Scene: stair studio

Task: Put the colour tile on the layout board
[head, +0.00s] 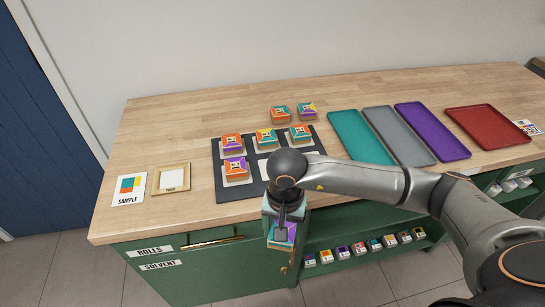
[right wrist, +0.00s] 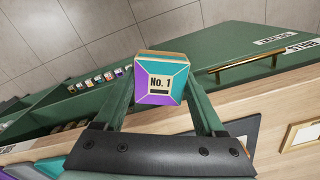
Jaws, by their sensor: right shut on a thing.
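My right gripper (head: 282,225) is shut on a colour tile (head: 281,238) with teal and purple faces. In the right wrist view the held tile (right wrist: 160,99) has a "No. 1" label and sits between the two green fingers. In the head view it shows against the green cabinet front, nearer than the counter edge. The dark layout board (head: 206,188) is not clear of my arm: its front right part is hidden. Several tiles sit on the board's pale squares, including an orange and purple one (head: 235,170) at the left. My left gripper is not in view.
Two tiles (head: 280,113) stand behind the board. Teal, grey, purple and red trays (head: 489,123) lie to the right. A sample card (head: 130,188) and a small frame (head: 157,180) lie left. Several tiles stand on a shelf (head: 345,265) below. The counter's back left is clear.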

